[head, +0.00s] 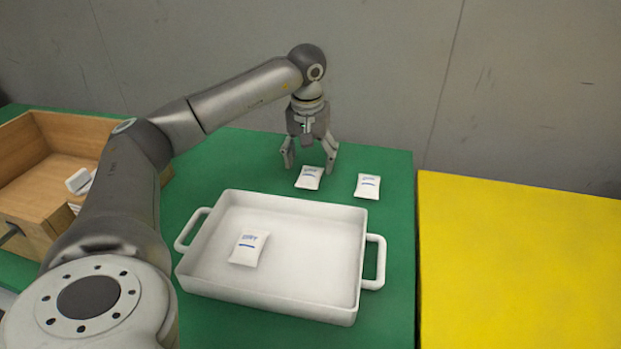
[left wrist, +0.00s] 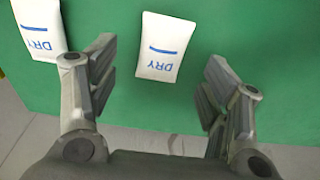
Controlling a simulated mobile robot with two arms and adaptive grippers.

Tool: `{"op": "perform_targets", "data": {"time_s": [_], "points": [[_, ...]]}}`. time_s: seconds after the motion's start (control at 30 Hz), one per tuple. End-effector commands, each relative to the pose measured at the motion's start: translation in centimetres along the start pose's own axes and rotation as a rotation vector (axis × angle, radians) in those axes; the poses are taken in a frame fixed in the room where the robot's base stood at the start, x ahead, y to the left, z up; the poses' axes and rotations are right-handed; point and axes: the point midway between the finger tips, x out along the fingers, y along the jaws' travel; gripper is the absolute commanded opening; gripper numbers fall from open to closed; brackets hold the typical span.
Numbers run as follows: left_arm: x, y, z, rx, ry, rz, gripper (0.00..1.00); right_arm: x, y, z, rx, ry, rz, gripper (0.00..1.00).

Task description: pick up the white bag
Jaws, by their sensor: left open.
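A white bag (head: 309,178) with blue print lies on the green table behind the tray. It also shows in the left wrist view (left wrist: 165,48), marked DRY, ahead of and between the fingers. A second white bag (head: 367,186) lies to its right; in the left wrist view it is at the upper left (left wrist: 40,28). A third white bag (head: 248,249) lies in the white tray (head: 352,303). My left gripper (head: 309,165) is open and points down over the first bag, with nothing held. My right gripper is not in view.
A wooden box (head: 75,123) with white items inside stands at the left. A yellow surface (head: 520,265) is at the right, beyond a narrow gap. A grey wall (head: 390,70) stands close behind the green table (head: 395,250).

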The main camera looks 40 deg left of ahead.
Motion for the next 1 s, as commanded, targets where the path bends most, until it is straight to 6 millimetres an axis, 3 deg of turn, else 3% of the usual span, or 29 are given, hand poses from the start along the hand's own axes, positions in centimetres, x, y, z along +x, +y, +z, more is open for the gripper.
{"op": "perform_targets", "data": {"time_s": [0.3,0.57,0.93,1.0], "points": [[4.5,-0.3,-0.1,-0.001,-0.003,-0.002,0.71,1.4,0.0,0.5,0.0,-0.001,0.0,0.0],[4.8,-0.3,-0.2,-0.001,-0.001,0.0,0.71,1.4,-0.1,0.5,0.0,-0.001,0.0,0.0],[4.8,-0.3,-0.2,-0.001,-0.001,-0.001,0.25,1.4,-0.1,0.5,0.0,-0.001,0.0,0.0],[4.8,-0.2,-0.2,-0.001,0.0,0.0,0.22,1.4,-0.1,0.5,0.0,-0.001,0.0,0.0]]}}
